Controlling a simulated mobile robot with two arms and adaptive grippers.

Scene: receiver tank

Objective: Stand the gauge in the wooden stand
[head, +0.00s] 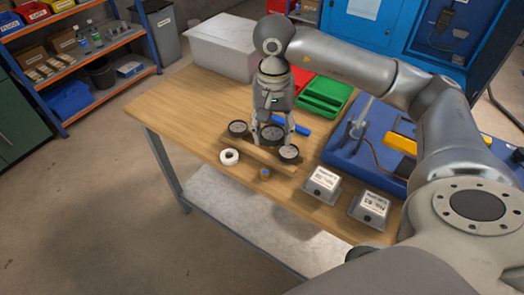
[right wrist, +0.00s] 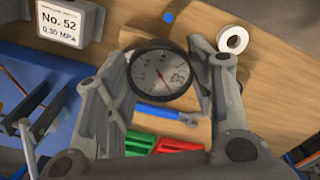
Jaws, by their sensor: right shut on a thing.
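My right gripper (head: 272,139) points down over the wooden bench and is shut on a round gauge (head: 272,132) with a dark rim and pale dial. In the right wrist view the gauge (right wrist: 162,74) sits between the two fingers, its dial facing the camera. The wooden stand (head: 262,153) is a low wooden strip under and in front of the gripper. Whether the held gauge touches the stand is hidden. My left gripper is not in view.
On the bench (head: 175,103) are a white tape roll (head: 229,157), a small blue piece (head: 264,173), a blue-handled tool (right wrist: 165,115), a green tray (head: 322,97) and labelled boxes (head: 323,181). A blue mat (head: 345,150) lies right; a grey bin (head: 220,45) stands behind. The bench's left part is clear.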

